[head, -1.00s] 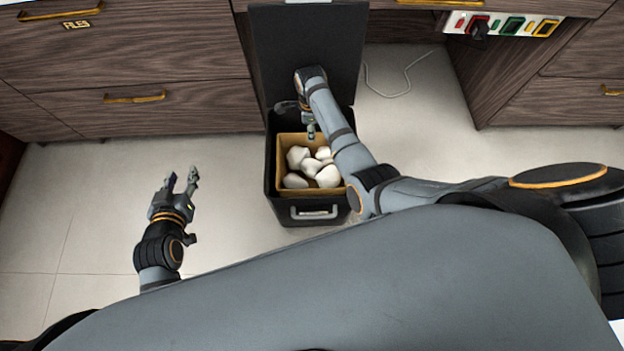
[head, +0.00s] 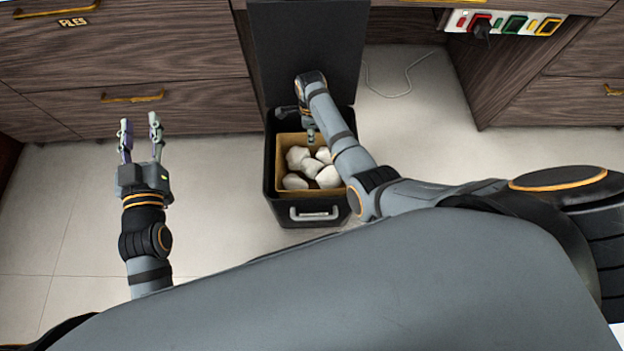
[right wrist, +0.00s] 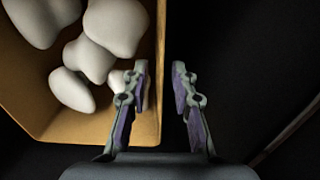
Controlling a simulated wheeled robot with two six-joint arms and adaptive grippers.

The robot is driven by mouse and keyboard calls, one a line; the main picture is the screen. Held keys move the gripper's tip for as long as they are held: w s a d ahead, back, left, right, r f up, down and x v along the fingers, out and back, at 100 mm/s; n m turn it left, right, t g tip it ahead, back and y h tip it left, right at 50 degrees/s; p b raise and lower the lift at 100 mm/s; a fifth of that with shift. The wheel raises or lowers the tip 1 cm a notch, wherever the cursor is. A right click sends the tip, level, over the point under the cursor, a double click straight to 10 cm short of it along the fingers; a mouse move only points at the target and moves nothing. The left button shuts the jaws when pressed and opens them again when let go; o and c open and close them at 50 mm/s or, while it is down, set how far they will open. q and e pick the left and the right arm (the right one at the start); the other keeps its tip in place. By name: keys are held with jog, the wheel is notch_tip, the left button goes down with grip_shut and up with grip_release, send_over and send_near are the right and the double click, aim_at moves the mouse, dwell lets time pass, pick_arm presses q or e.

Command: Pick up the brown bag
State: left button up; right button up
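The brown bag (head: 281,163) sits open inside the black bin (head: 270,195) and holds several white crumpled lumps (head: 297,158). My right gripper (head: 311,136) is over the far part of the bag. In the right wrist view my right gripper (right wrist: 160,72) is open, with one finger on the inner side of the brown bag's (right wrist: 85,127) rim and the other over the dark gap outside it. Whether the fingers touch the bag is unclear. My left gripper (head: 140,121) is open and empty, left of the bin and apart from it.
The bin's black lid (head: 307,45) stands open at the back. Wooden drawers (head: 170,100) are behind and left, and a desk side (head: 500,85) is at right. A power strip (head: 505,24) and a cable (head: 395,93) are at back right. The pale floor left of the bin is clear.

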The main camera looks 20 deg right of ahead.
grip_shut()
pick_arm(q)
jog(key=shift+f, duration=0.1)
pick_arm(e)
jog(key=shift+r, duration=0.1)
dwell(0.3)
